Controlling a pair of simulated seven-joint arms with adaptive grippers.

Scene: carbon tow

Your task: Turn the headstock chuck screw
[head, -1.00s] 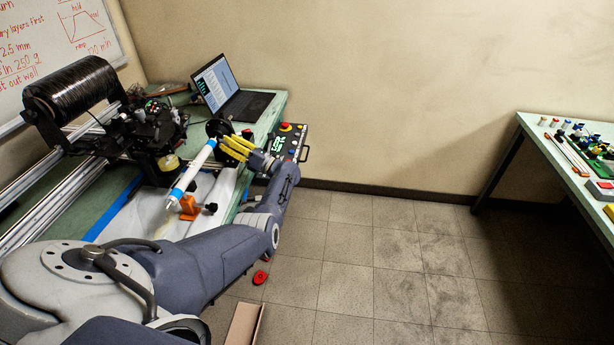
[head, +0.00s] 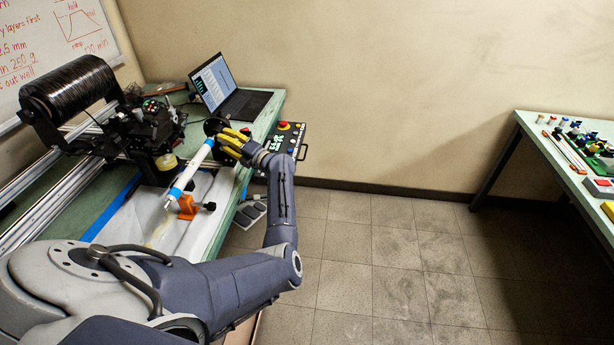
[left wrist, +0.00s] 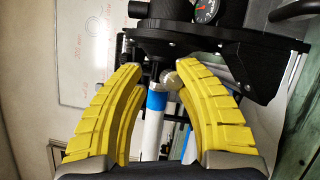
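The headstock chuck, a dark round part (head: 214,126), stands at the far end of the white mandrel tube (head: 193,165) with blue bands. In the left wrist view the black chuck housing (left wrist: 165,38) fills the upper middle, with the tube (left wrist: 153,128) running below it. A small rounded knob (left wrist: 171,78), possibly the chuck screw, shows by the tube's end. My left gripper (head: 229,142) is beside the chuck. In the wrist view its yellow fingers (left wrist: 160,70) are apart, around the knob and tube end in the picture; I cannot tell contact. My right gripper is not in view.
A control box (head: 287,138) with colored buttons sits just right of my gripper. A laptop (head: 226,92), a black tow spool (head: 68,90) and winding carriage (head: 150,130) stand nearby. An orange bracket (head: 187,207) is at the tube's near end. A side table (head: 540,128) is far right.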

